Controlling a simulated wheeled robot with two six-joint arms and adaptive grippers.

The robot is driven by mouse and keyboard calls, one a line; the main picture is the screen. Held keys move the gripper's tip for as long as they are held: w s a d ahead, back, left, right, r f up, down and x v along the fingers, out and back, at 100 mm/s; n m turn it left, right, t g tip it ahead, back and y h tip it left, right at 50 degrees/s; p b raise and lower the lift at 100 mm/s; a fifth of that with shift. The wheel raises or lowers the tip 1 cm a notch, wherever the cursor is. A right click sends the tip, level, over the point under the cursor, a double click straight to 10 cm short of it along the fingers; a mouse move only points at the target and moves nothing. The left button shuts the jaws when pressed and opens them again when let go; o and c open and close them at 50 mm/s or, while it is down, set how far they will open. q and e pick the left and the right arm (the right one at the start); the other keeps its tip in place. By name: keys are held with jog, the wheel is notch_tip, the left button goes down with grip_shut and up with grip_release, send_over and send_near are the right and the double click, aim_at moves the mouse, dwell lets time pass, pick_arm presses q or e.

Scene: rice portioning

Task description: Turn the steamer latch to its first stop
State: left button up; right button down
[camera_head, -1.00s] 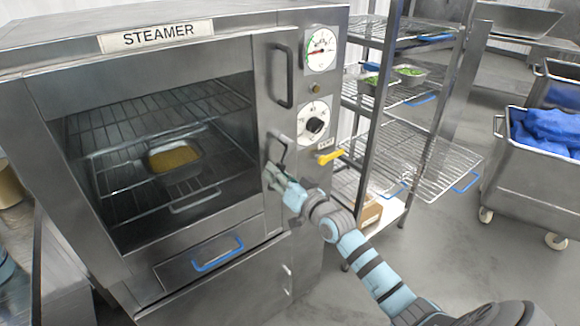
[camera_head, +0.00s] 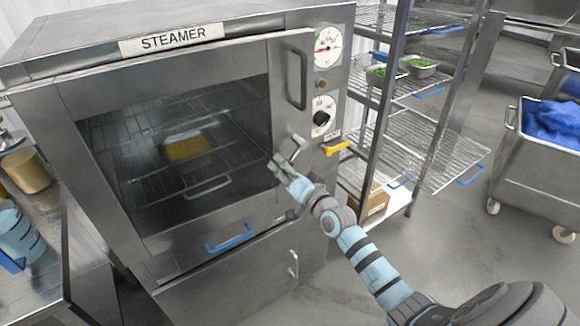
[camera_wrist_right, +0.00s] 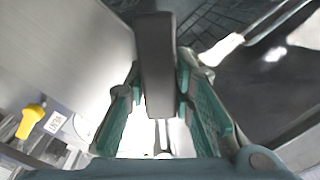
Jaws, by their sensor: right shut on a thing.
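The steamer (camera_head: 215,62) stands at the left with its door shut. The steamer latch (camera_head: 297,146) is a short metal lever at the right side of the door, below the long vertical door handle (camera_head: 289,80). My right gripper (camera_head: 280,168) is at the latch, shut on its lever. In the right wrist view the lever is a dark grey bar (camera_wrist_right: 157,65) between the teal fingers of my right gripper (camera_wrist_right: 160,100). Behind the door window a pan of yellow food (camera_head: 187,148) sits on a wire rack. My left gripper is not in view.
A pressure gauge (camera_head: 327,46), a black dial (camera_head: 321,118) and a yellow lever (camera_head: 337,148) sit right of the door. A wire shelf rack (camera_head: 440,150) with small pans stands beside the steamer. A wheeled bin (camera_head: 530,175) with blue cloths is farther right.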

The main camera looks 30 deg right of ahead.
jog(key=c, duration=1.5)
grip_release()
jog(key=shift+w+a+r, duration=0.1)
jog(key=shift+r, duration=0.35)
jog(key=shift+w+a+r, duration=0.1)
jog(key=shift+r, duration=0.35)
jog(key=shift+o, duration=0.8)
jog(key=shift+w+a+f, duration=0.25)
jog(key=shift+w+f, duration=0.1)
jog(key=shift+w, duration=0.4)
jog(key=shift+f, duration=0.15)
jog(key=shift+c, duration=0.3)
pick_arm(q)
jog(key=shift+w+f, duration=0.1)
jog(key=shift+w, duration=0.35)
pick_arm(e)
jog(key=shift+d+f, duration=0.2)
jog(key=shift+f, duration=0.15)
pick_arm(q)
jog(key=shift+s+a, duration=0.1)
pick_arm(e)
jog(key=shift+s+f, duration=0.1)
jog(key=shift+s, duration=0.05)
jog(key=s, duration=0.7)
jog(key=shift+s+d, duration=0.2)
jog(key=shift+s, duration=0.1)
